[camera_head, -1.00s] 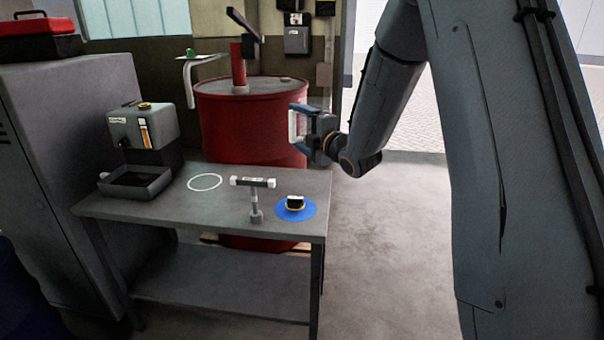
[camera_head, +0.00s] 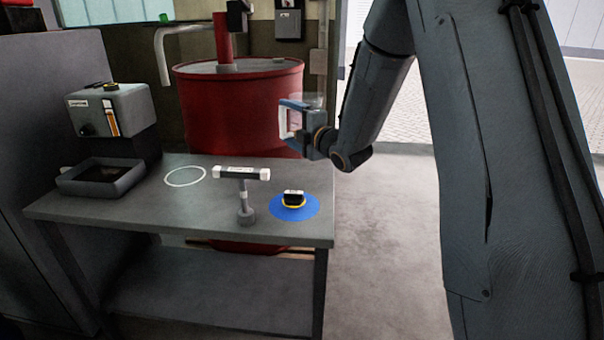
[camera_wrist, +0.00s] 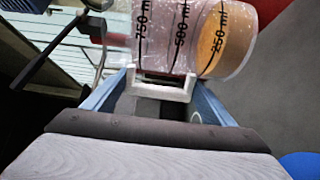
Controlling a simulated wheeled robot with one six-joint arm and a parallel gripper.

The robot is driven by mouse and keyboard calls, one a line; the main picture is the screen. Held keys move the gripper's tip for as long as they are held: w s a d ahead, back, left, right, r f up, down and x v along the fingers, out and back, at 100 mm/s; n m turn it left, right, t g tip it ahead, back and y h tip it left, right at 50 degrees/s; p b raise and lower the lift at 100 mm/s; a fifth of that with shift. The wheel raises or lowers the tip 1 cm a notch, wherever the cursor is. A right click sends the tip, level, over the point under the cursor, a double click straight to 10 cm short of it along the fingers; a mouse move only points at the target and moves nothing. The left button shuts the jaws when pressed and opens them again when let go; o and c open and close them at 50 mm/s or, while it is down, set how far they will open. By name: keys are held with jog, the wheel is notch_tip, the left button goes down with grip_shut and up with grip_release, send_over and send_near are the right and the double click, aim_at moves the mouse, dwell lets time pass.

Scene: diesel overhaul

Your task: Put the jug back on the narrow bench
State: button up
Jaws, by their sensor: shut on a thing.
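The jug (camera_wrist: 178,38) is clear, with black marks for 750, 500 and 250 ml. Amber colour shows at its 250 ml end, on the right of the wrist view. My gripper (camera_wrist: 160,95) is shut on its white handle (camera_wrist: 163,88), between two blue fingers. In the head view my gripper (camera_head: 298,125) is in front of the red drum, apart from the bench and above its top. The clear jug is hard to make out there. The narrow bench (camera_head: 150,217) is a grey table with a lower shelf. Its top bears a white ring outline (camera_head: 185,168).
The red drum (camera_head: 235,110) with a pump stands behind. Open floor (camera_head: 385,250) lies right of the bench.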

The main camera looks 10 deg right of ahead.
notch_tip(320, 180, down, 10)
jog(key=shift+r, duration=0.1)
dwell(0.4)
jog(key=shift+f, duration=0.25)
jog(key=o, duration=1.7)
jog(key=shift+o, duration=0.2)
jog(key=shift+r, duration=0.15)
jog(key=v, duration=1.2)
